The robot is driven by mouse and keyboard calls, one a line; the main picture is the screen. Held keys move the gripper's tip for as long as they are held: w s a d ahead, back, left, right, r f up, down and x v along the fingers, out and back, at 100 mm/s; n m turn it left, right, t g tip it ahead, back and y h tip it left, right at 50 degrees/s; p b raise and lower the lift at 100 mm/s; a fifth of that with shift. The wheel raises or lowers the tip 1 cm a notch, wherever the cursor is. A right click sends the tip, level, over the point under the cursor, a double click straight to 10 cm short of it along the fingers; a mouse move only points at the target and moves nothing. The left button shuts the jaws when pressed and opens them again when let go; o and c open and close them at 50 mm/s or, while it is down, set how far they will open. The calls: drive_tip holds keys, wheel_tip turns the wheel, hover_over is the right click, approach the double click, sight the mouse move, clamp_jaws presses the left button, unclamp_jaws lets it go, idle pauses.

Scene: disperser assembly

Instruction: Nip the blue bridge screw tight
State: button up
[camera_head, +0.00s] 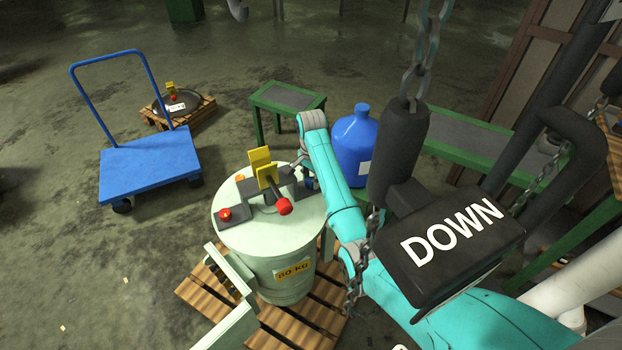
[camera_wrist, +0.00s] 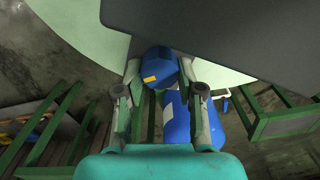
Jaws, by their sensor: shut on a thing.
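The blue bridge screw (camera_wrist: 158,62) shows in the wrist view as a blue knob with an orange mark. It sits between the two fingers of my gripper (camera_wrist: 160,76), which is shut on it. In the head view a small part of the blue screw (camera_head: 309,183) shows at the right end of the grey bridge (camera_head: 288,188), on the lid of the pale green drum (camera_head: 295,228). My gripper reaches it from behind and to the right, partly hidden by my teal arm. The screw's thread and its seat are hidden.
The bridge carries a yellow plate (camera_head: 260,160) and a red knob (camera_head: 284,206); a red button (camera_head: 225,213) sits left on the lid. A blue bottle (camera_head: 354,140) stands behind my arm. A hanging DOWN control box (camera_head: 450,240) and chains crowd the right.

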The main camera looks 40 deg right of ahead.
sight(312, 180)
drive_tip(key=m, duration=0.3)
drive_tip(key=shift+s+f+m, duration=0.1)
drive_tip(key=shift+m, duration=2)
drive_tip(key=o, duration=1.1)
drive_tip(key=shift+o, duration=0.2)
wheel_tip(312, 180, up, 8)
drive_tip(key=shift+f, duration=0.2)
